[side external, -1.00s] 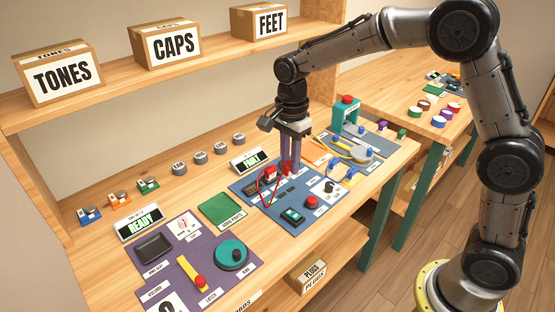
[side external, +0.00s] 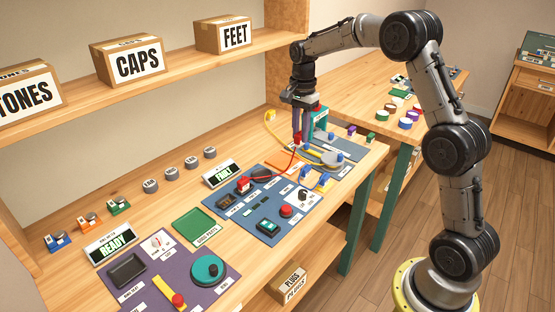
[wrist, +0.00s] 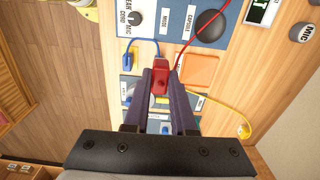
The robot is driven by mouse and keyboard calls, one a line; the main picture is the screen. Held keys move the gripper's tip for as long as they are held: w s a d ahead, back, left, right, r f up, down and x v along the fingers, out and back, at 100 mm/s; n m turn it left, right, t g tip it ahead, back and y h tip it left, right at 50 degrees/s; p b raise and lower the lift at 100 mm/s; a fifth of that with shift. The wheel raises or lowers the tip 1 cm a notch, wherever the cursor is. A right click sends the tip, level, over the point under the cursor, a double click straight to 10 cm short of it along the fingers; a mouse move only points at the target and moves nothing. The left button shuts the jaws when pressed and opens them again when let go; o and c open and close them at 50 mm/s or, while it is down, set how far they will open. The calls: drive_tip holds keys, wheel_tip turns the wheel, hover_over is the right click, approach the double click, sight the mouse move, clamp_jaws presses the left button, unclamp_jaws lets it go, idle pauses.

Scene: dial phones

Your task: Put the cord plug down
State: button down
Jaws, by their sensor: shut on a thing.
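My gripper (side external: 298,138) is shut on a red cord plug (wrist: 161,80), which sits between its fingertips in the wrist view. In the side view the plug shows small at the fingertips (side external: 297,141), over the far part of the bench. A red cord (side external: 288,165) runs from it back to a red end piece (side external: 243,184) on the blue mat (side external: 262,209). In the wrist view the plug overlaps the left edge of an orange pad (wrist: 198,70). Its height above the bench is hard to tell.
A yellow cord (side external: 273,128) curves beside my gripper; its end (wrist: 243,130) lies on bare wood. A blue plug with a blue cord (wrist: 128,60) is close by at left. A teal stand (side external: 320,118) is just behind my gripper. Bare wood lies along the wall side.

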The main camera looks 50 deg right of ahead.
drive_tip(key=shift+d+f, duration=0.2)
drive_tip(key=shift+d, duration=0.25)
drive_tip(key=w+d+f, duration=0.1)
drive_tip(key=w+f, duration=0.2)
drive_tip(key=w, duration=0.1)
drive_tip(key=w+d+f, duration=0.2)
drive_tip(key=w+f, duration=0.1)
drive_tip(key=w, duration=0.1)
drive_tip(key=w+d+f, duration=0.1)
drive_tip(key=w+f, duration=0.2)
drive_tip(key=w, duration=0.1)
drive_tip(key=shift+w+d+f, duration=0.2)
drive_tip(key=shift+w+d, duration=0.05)
drive_tip(key=shift+w, duration=0.05)
drive_tip(key=shift+w+f, duration=0.15)
drive_tip(key=shift+f, duration=1.55)
drive_tip(key=shift+f, duration=0.25)
drive_tip(key=c, duration=0.7)
unclamp_jaws()
drive_tip(key=shift+c, duration=0.2)
